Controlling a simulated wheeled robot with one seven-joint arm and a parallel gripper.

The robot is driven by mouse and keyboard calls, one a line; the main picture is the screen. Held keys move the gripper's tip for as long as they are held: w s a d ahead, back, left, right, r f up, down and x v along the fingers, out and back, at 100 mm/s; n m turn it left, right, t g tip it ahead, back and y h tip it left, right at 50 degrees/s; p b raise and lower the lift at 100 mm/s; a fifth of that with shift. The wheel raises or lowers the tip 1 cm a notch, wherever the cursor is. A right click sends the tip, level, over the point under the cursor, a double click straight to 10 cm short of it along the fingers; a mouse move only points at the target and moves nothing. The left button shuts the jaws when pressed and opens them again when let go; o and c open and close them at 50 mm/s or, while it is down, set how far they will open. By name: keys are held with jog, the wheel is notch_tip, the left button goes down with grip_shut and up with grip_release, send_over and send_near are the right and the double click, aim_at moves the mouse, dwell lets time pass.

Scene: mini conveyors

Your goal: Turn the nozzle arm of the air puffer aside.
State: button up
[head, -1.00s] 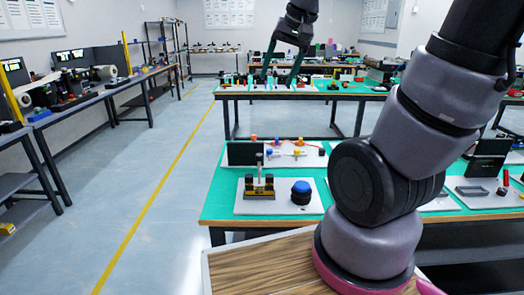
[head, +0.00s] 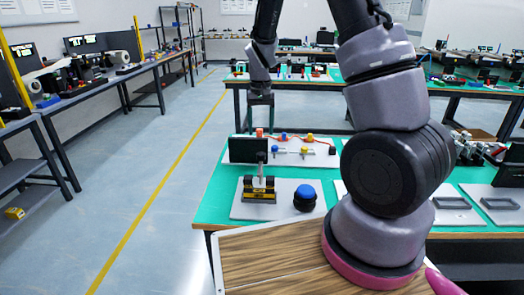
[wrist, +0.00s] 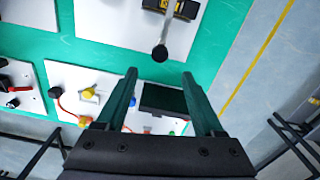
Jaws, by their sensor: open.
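My gripper (head: 261,98) is open and empty, high above the far side of the near bench. In the wrist view its two dark green fingers (wrist: 160,76) stand wide apart, with a black panel (wrist: 165,100) showing between them. A white board behind carries a red hose (head: 284,137), a yellow knob (head: 308,152) and a blue knob (head: 276,149). In front, a black and yellow block (head: 259,190) bears an upright grey lever (head: 262,170) with a dark knob (wrist: 160,53). A blue-topped black knob (head: 305,197) stands beside it. I cannot tell which part is the air puffer's nozzle arm.
The black panel (head: 248,150) stands upright at the bench's back left. Grey frames (head: 449,203) lie on boards to the right. The green bench top (head: 212,196) is clear at the left edge. Another bench (head: 310,84) stands behind, with free floor (head: 150,190) to the left.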

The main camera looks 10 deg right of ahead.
aim_at(261, 154)
notch_tip(261, 154, down, 9)
jog(key=shift+f, duration=0.15)
jog(key=shift+c, duration=0.2)
grip_shut()
dwell(1.4)
